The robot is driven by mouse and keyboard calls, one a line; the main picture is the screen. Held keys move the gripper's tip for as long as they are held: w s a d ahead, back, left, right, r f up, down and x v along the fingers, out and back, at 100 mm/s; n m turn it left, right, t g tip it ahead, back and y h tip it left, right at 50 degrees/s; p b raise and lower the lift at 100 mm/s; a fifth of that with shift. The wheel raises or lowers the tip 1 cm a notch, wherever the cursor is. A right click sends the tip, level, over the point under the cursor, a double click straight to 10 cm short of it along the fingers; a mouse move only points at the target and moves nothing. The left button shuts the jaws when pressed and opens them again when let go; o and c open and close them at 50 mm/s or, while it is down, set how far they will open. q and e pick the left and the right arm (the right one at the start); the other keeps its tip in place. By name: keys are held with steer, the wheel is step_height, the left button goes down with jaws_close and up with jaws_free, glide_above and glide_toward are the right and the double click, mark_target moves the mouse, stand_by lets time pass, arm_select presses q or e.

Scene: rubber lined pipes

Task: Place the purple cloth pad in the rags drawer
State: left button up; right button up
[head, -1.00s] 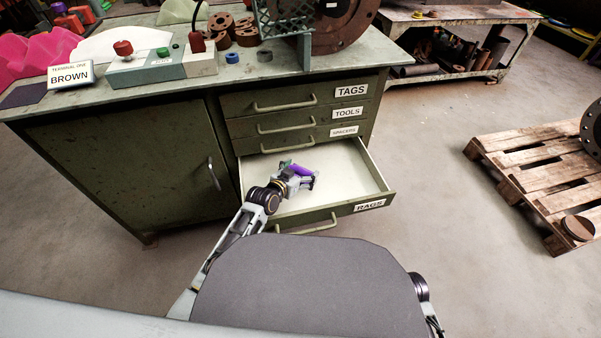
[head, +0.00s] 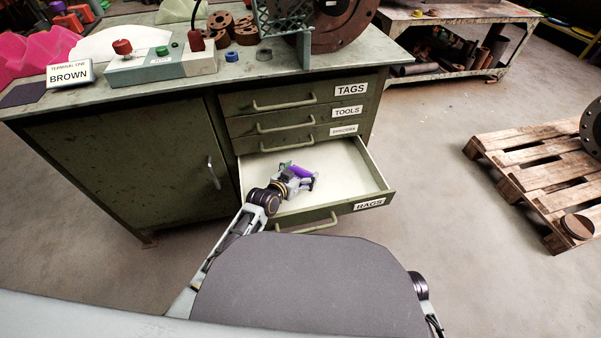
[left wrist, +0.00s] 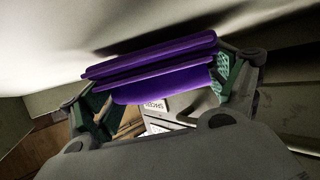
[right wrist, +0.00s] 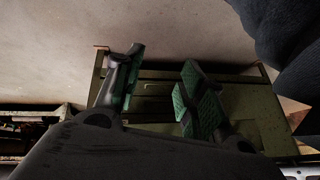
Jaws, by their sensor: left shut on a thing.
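The purple cloth pad (head: 300,171) is over the open rags drawer (head: 347,187), at its left middle in the head view. The drawer is pulled well out, and its pale floor is otherwise bare. My left gripper (head: 298,178) is shut on the pad. In the left wrist view the folded purple pad (left wrist: 155,68) spans between the two green-lined fingers (left wrist: 155,85). I cannot tell whether the pad touches the drawer floor. My right gripper (right wrist: 160,90) shows in the right wrist view with its fingers apart and nothing between them.
The green cabinet (head: 120,165) has the shut tags, tools and another drawer above the open one. Its top carries a control box (head: 160,65), a sign (head: 69,75) and several rings. A wooden pallet (head: 540,170) lies at the right. The floor between is clear.

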arm_select(q)
steer(key=o, duration=0.8)
steer(key=shift+r, duration=0.1)
steer(key=shift+r, duration=0.45)
steer(key=shift+s+a+r, duration=0.1)
steer(key=shift+s+r, duration=0.05)
steer(key=p+v, duration=0.2)
steer(key=v, duration=0.3)
steer(key=shift+s+r+p, duration=0.1)
steer(key=shift+s+p, duration=0.05)
steer(key=shift+p, duration=0.2)
steer(key=shift+p+v, duration=0.3)
steer(key=shift+v, duration=0.6)
arm_select(e)
step_height(320, 180, up, 7)
steer(key=d+g+h, duration=0.1)
steer(key=shift+s+d+n, duration=0.3)
steer(key=shift+s+d, duration=0.1)
